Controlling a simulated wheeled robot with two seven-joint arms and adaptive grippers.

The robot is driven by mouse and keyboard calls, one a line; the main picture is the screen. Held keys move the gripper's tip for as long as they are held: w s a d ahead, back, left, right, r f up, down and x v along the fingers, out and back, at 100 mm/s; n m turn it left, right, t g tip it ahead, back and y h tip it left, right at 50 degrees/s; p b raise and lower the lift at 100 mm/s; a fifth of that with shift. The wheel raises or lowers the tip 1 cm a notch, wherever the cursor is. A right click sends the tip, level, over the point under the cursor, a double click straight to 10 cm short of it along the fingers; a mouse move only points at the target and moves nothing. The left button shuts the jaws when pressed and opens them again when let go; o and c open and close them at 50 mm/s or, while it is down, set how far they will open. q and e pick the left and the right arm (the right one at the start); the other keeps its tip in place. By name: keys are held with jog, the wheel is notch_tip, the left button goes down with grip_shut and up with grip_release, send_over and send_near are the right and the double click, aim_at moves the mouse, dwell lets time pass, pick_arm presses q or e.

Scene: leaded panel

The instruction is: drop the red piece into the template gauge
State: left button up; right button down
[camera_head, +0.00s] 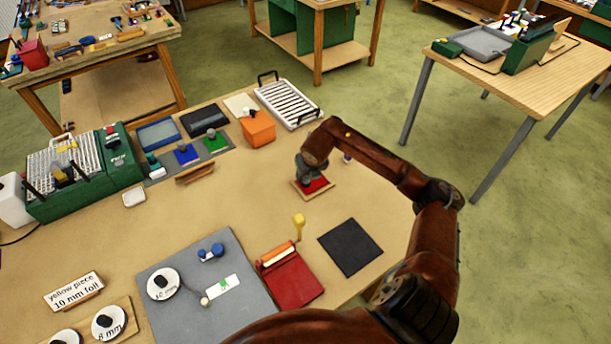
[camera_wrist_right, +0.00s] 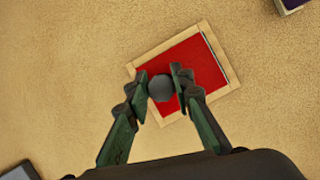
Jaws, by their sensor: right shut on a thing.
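The red piece (camera_head: 318,185) is a flat red plate with a round grey knob. It lies within the outline of the template gauge (camera_head: 321,194), a light wooden frame on the table. In the right wrist view, the red piece (camera_wrist_right: 204,62) fills most of the gauge (camera_wrist_right: 165,45), with a thin dark gap along the right side. I cannot tell whether it is fully seated or slightly raised. My right gripper (camera_head: 307,180) is above it, with its fingers shut on the knob; the fingertips also show in the wrist view (camera_wrist_right: 161,87). My left gripper is out of view.
A blue piece (camera_head: 184,154) and a green piece (camera_head: 215,142) with grey knobs stand at the back left. An orange bin (camera_head: 258,130) and a white slatted rack (camera_head: 289,103) are behind the gauge. A black mat (camera_head: 351,247) lies in front.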

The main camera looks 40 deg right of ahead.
jog(key=shift+f, duration=0.45)
jog(key=c, duration=1.6)
grip_release()
jog(key=v, duration=1.2)
jog(key=shift+r, duration=0.1)
